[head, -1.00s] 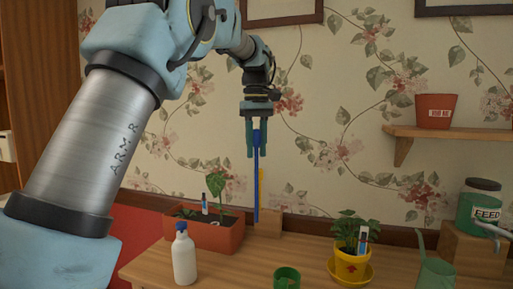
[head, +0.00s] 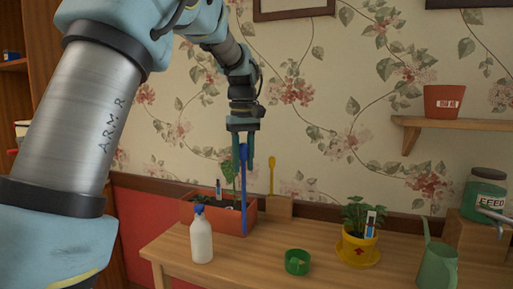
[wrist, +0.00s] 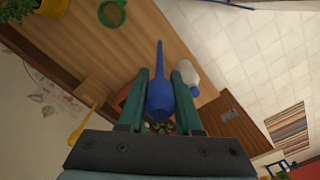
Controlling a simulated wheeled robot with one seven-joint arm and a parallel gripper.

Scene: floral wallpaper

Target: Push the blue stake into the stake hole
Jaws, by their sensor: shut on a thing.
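My gripper (head: 246,166) points down and is shut on the blue stake (head: 244,195), which hangs upright. In the wrist view, the stake (wrist: 160,92) lies between the green fingers (wrist: 163,75). In the head view, the stake overlaps the right end of the orange planter (head: 228,221); its lower end shows near the planter's lower edge. Whether it is in front of, over or touching the planter I cannot tell. The planter holds dark soil, a leafy plant and a small blue-and-white marker (head: 218,188). I cannot make out the stake hole.
A white bottle with a blue cap (head: 201,238) stands before the planter. A yellow stake (head: 271,176) stands by a wooden block (head: 280,208). A green cup (head: 297,262), yellow pot (head: 357,250) and green watering can (head: 437,265) are to the right. Bare tabletop lies between them.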

